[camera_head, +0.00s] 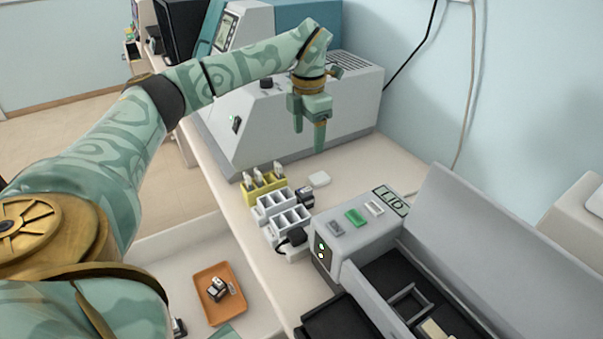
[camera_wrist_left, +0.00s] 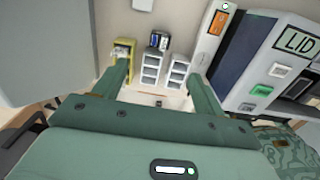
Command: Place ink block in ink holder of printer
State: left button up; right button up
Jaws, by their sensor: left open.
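My left gripper (camera_head: 309,135) is open and empty, fingers pointing down, above the counter beyond the small racks. In the left wrist view my left gripper (camera_wrist_left: 161,92) has its fingers wide apart, with racks beyond them. A small dark block (camera_head: 305,197) stands beside the white racks and also shows in the wrist view (camera_wrist_left: 158,41); I cannot tell whether it is the ink block. The printer (camera_head: 352,236) is at the lower right, its lid (camera_head: 490,240) raised. A grey square frame (camera_head: 407,302), perhaps the ink holder, lies in its dark interior. My right gripper is out of view.
A yellow rack (camera_head: 262,187) and white racks (camera_head: 272,207) line the counter edge. A large grey machine (camera_head: 340,105) stands behind my gripper. An orange tray (camera_head: 207,310) with small items sits lower left.

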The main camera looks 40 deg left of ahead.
pick_arm(q)
jog(key=b, duration=0.3)
send_over(307, 189)
notch_tip(307, 189, down, 11)
jog(key=shift+r, duration=0.1)
jog(key=f, duration=0.2)
jog(key=f+b, duration=0.2)
jog(key=f, duration=0.1)
jog(key=shift+a+f, duration=0.35)
jog(key=shift+a, duration=0.05)
jog(key=shift+s+r, duration=0.1)
jog(key=c, duration=1.1)
